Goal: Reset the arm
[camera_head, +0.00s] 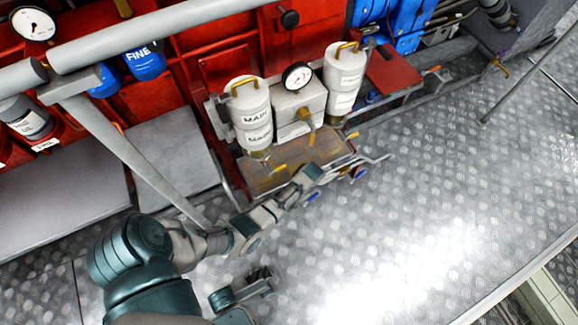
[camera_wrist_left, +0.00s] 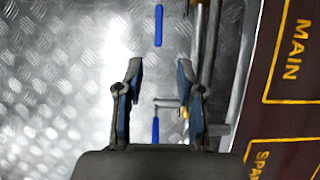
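My left arm comes in from the lower left in the head view. My left gripper (camera_head: 328,168) is beside the front edge of the brown labelled panel (camera_head: 285,165). In the left wrist view my left gripper (camera_wrist_left: 162,75) is open, its two fingers apart with nothing held. One blue handle (camera_wrist_left: 158,25) lies beyond the fingertips and another blue handle (camera_wrist_left: 155,130) shows between the finger bases. How far below the fingers they sit is unclear. My right gripper (camera_head: 264,281) is low in the head view, fingers apart and empty, over the floor.
Two white filter canisters (camera_head: 252,115) (camera_head: 345,80) and a pressure gauge (camera_head: 298,76) stand behind the panel. A grey rail (camera_head: 150,35) and its slanted post (camera_head: 125,150) are close to my left arm. Open metal floor (camera_head: 430,220) lies to the right.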

